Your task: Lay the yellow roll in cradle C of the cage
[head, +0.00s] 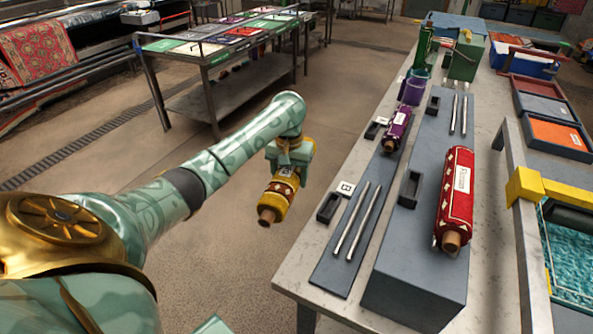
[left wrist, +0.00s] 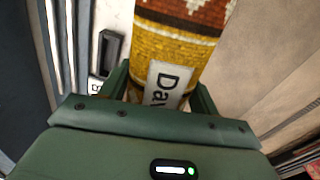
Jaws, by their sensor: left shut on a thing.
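The yellow roll (head: 271,203) is gripped by my left gripper (head: 286,168), out over the floor left of the long table. In the left wrist view the yellow roll (left wrist: 180,42) shows a brown and white pattern and a white tag between the fingers. The near low cradle (head: 347,235), a pair of bare metal rods beside a tag reading B, is empty. A purple roll (head: 397,128) lies behind it. On the raised grey block a red roll (head: 456,195) lies in front, and a rod pair (head: 459,113) behind is bare. No tag reading C can be made out.
Small dark blocks (head: 410,188) stand beside the cradles. A purple cup (head: 413,91) and a green bottle (head: 424,45) stand at the back. A yellow-cornered frame (head: 524,187) rises at the right. Open floor lies left of the table.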

